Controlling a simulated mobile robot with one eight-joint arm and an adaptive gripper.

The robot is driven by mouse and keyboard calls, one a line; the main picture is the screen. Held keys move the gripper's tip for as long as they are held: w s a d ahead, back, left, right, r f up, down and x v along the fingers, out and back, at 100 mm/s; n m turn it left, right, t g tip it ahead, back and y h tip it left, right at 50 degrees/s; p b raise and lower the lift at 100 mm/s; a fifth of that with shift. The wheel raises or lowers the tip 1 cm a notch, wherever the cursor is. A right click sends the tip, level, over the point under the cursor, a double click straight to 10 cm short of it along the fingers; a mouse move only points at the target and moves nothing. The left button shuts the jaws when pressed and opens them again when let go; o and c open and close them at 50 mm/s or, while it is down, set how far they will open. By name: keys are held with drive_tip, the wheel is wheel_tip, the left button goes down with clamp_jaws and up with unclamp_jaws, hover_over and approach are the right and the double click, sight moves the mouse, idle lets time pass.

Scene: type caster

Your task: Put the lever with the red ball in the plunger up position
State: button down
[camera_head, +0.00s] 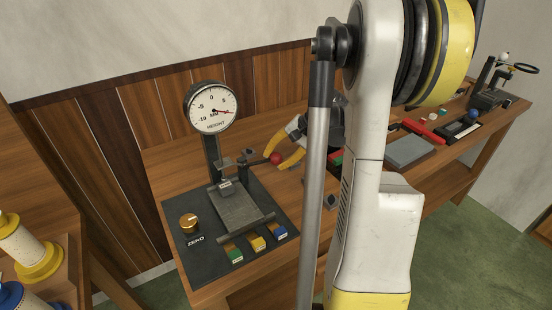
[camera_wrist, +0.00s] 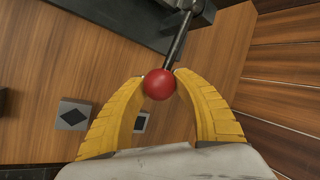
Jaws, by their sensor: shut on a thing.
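The red ball (camera_head: 276,158) is the knob at the end of a thin dark lever (camera_head: 256,162) on the height gauge stand (camera_head: 226,207). In the wrist view the red ball (camera_wrist: 159,84) sits between the two yellow fingertips, with the lever rod (camera_wrist: 179,42) running up from it to a dark block. My gripper (camera_head: 288,150) is shut on the ball, reaching it from the right. In the head view the lever lies roughly level, rising slightly toward its pivot side. The dial (camera_head: 211,107), marked HEIGHT, stands above, its red needle pointing right. The plunger's exact height is hard to tell.
The stand's dark base carries a brass ZERO knob (camera_head: 189,221) and green, yellow and blue blocks (camera_head: 257,243) at its front. A grey slab (camera_head: 408,151) and a red tool (camera_head: 424,131) lie farther right on the bench. My arm hides the bench's middle.

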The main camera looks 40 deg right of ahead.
drive_tip(key=shift+f, duration=0.1)
drive_tip(key=c, duration=0.9)
unclamp_jaws()
drive_tip(key=shift+c, duration=0.2)
drive_tip(key=v, duration=1.2)
